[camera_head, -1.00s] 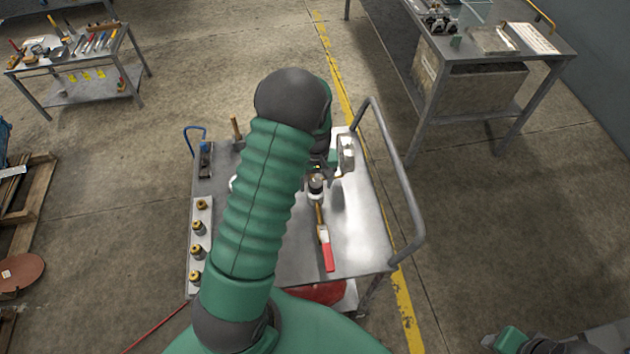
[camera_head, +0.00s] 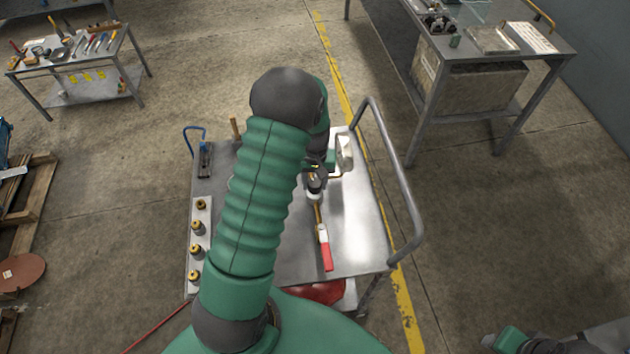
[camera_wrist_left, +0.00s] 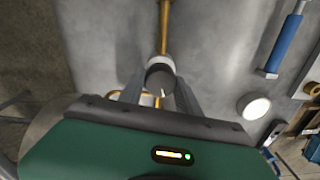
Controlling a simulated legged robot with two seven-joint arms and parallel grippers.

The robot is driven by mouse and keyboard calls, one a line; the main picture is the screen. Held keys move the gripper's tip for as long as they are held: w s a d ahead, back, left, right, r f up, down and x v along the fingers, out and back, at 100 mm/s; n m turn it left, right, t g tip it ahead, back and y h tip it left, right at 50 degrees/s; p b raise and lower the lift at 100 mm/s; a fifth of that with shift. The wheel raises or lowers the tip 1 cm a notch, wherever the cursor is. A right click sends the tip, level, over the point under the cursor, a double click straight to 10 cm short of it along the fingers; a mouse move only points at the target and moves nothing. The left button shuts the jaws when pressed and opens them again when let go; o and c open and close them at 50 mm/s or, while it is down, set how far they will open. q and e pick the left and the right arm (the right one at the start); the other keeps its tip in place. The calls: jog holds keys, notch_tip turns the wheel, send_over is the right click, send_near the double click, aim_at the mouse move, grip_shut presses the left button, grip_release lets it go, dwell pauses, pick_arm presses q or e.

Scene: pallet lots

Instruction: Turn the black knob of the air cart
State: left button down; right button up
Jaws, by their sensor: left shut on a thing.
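The air cart (camera_head: 352,249) is a metal-topped trolley below my left arm. Its black knob (camera_wrist_left: 160,78) has a pale pointer line and sits on a white collar on a brass pipe, between the fingers of my left gripper (camera_wrist_left: 161,92). The left gripper is shut on the knob.
A red-handled valve (camera_head: 326,250) lies along the pipe on the cart. A strip of brass fittings (camera_head: 200,240) lies at the cart's left, near a blue-handled tool (camera_head: 203,155). A grey rail (camera_head: 400,180) bounds the right side. Workbenches stand farther back.

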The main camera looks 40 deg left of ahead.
aim_at(315, 183)
pick_arm(q)
jog(key=shift+m, duration=0.4)
jog(key=c, duration=0.9)
grip_release()
jog(key=shift+o, duration=0.2)
jog(key=shift+s, duration=0.1)
jog(key=shift+r, duration=0.15)
notch_tip(315, 183, up, 16)
jog(key=shift+r+b, duration=0.25)
jog(key=shift+b, duration=0.05)
jog(key=shift+d, duration=0.1)
